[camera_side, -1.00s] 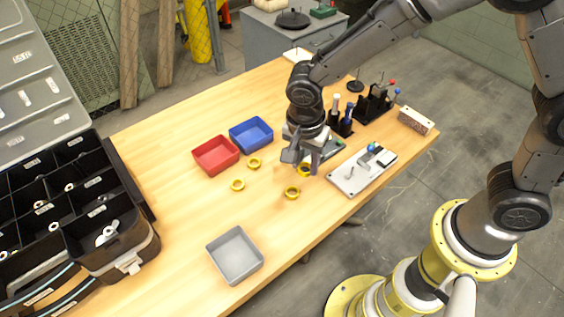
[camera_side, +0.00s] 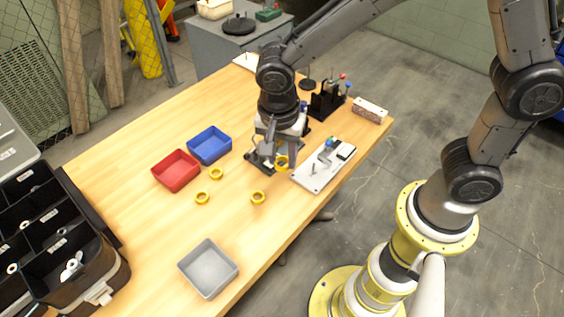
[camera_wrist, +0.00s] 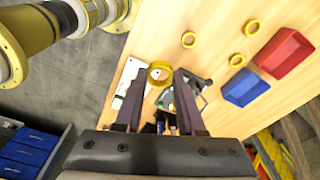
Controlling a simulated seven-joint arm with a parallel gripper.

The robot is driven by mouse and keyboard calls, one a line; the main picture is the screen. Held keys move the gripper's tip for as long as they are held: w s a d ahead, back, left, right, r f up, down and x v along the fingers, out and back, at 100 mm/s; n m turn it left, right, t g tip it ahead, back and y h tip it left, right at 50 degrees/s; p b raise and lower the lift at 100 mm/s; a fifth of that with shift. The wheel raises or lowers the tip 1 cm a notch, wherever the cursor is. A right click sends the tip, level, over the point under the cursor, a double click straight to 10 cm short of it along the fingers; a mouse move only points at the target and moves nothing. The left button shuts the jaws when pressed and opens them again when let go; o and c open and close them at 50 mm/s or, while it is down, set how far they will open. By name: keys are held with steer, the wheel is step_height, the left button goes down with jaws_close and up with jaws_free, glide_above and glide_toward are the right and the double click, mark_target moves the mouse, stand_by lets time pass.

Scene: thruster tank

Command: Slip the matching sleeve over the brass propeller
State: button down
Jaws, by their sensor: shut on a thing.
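My gripper (camera_side: 282,163) is shut on a yellow ring-shaped sleeve (camera_wrist: 160,75), held between the fingertips in the wrist view. In the side view it is over the table, just left of a light grey plate (camera_side: 311,178). The plate bears a thin upright post (camera_side: 313,168) and a small blue part (camera_side: 328,144). Three similar yellow sleeves lie loose on the wood: one (camera_side: 258,197) nearer the front, one (camera_side: 202,198) to the left and one (camera_side: 216,173) by the trays. I cannot make out the brass propeller clearly; the sleeves' sizes are hard to compare.
A red tray (camera_side: 176,171), a blue tray (camera_side: 209,145) and a grey tray (camera_side: 208,268) stand on the table. A dark tool holder (camera_side: 325,103) and a speckled block (camera_side: 370,110) are behind the plate. A black compartment case (camera_side: 95,265) is at left. Bare wood lies around the loose sleeves.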

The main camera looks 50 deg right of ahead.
steer(key=w+d+r, duration=0.2)
steer(key=w+d, duration=1.2)
steer(key=d, duration=0.1)
steer(key=shift+s+d+f, duration=0.1)
steer(key=shift+f, duration=6.05)
steer(key=shift+f, duration=0.65)
steer(key=shift+f, duration=0.25)
steer(key=shift+f, duration=0.3)
